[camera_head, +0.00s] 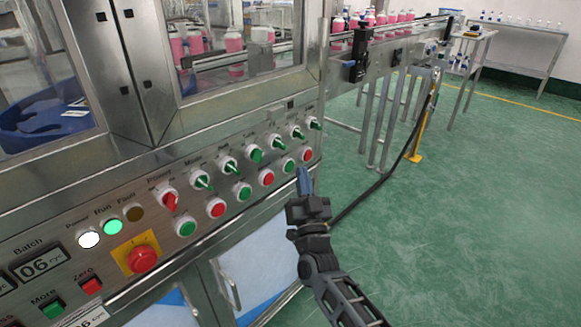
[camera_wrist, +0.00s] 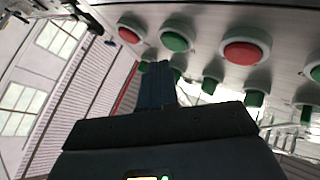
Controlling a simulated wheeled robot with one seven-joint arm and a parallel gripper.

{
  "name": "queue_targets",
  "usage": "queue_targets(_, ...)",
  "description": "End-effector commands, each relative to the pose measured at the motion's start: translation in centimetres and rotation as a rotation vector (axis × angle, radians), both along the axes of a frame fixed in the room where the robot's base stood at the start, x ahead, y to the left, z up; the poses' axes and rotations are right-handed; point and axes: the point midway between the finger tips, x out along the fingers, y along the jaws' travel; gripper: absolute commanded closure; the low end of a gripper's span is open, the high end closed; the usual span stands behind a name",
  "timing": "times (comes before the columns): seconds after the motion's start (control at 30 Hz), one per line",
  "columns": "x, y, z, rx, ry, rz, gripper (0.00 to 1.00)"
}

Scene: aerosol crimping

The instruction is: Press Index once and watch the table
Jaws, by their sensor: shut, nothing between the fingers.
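The machine's control panel (camera_head: 130,235) carries a row of switches and a row of green and red push buttons. The small labels are too blurred for me to tell which control is Index. My gripper (camera_head: 304,178) is shut and empty, its blue fingers pointing up near the panel's right end, just below the last red button (camera_head: 307,154) and green button (camera_head: 289,164). In the wrist view the shut fingers (camera_wrist: 157,84) show below a green button (camera_wrist: 177,40) and a red button (camera_wrist: 245,50); contact cannot be told. A blue round table (camera_head: 40,125) shows behind the left window.
A red stop knob on a yellow plate (camera_head: 142,258), lit lamps (camera_head: 112,227) and a Batch display reading 06 (camera_head: 40,265) are at the panel's left. A conveyor (camera_head: 390,42) with pink bottles runs out to the right. Green floor (camera_head: 460,220) is clear at right.

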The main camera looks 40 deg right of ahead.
Motion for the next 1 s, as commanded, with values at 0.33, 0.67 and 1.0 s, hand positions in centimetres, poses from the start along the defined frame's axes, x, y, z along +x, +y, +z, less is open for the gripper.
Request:
queue_targets(0.33, -3.2, -0.2, 0.0, 0.001, 0.001, -0.002, 1.0)
queue_targets(0.67, -4.7, -0.2, 0.0, -0.001, 0.001, 0.0, 1.0)
queue_targets(1.0, -4.7, -0.2, 0.0, 0.0, 0.0, 0.0, 1.0)
